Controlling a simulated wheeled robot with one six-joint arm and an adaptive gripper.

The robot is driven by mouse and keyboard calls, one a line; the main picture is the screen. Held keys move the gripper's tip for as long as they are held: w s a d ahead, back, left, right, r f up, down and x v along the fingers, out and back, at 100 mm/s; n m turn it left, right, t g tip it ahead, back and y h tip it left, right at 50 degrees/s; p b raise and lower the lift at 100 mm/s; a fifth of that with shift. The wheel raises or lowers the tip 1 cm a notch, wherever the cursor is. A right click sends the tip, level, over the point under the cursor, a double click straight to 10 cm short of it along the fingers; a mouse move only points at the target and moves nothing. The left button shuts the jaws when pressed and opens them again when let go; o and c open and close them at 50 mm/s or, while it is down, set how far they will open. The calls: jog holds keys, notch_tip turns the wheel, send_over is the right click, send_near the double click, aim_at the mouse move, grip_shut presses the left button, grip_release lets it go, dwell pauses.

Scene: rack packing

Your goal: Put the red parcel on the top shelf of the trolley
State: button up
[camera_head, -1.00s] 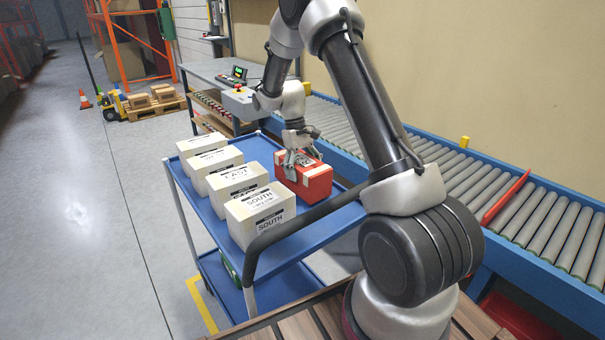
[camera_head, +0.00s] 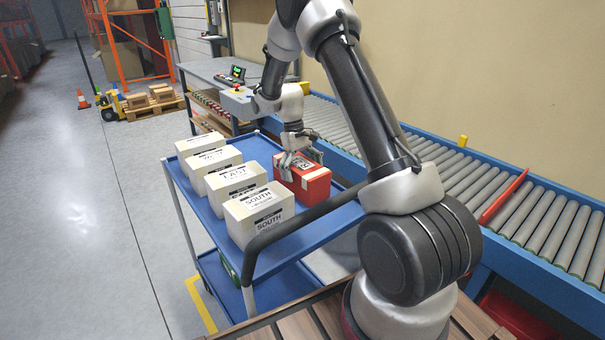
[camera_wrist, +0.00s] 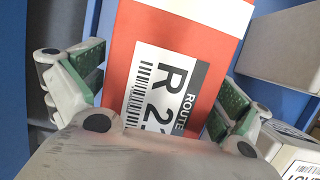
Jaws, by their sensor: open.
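The red parcel (camera_head: 306,182) stands on the blue top shelf of the trolley (camera_head: 308,227), to the right of a row of white boxes. My gripper (camera_head: 297,165) is just above the parcel and open. In the wrist view the red parcel (camera_wrist: 172,60) lies between and beyond the spread fingers of my gripper (camera_wrist: 157,85), with gaps showing on both sides. Its white route label with a barcode faces the camera. The parcel's underside is hidden.
Several white boxes (camera_head: 262,214) labelled SOUTH, EAST and others line the left side of the shelf. A roller conveyor (camera_head: 460,172) runs along the right. A grey workbench (camera_head: 215,72) stands behind the trolley. The floor at the left is open.

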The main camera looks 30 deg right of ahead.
jog(key=v, duration=1.1)
jog(key=shift+w+r, duration=0.1)
jog(key=shift+r, duration=0.3)
jog(key=s+r+m+t, duration=0.1)
jog(key=s+r+t, duration=0.3)
jog(key=s+r, duration=1.2)
jog(key=s+m+t, duration=0.1)
jog(key=s+t, duration=0.2)
jog(key=s, duration=1.6)
jog(key=shift+a+f+t+y, duration=0.3)
jog(key=shift+a+t, duration=0.1)
jog(key=shift+a, duration=0.05)
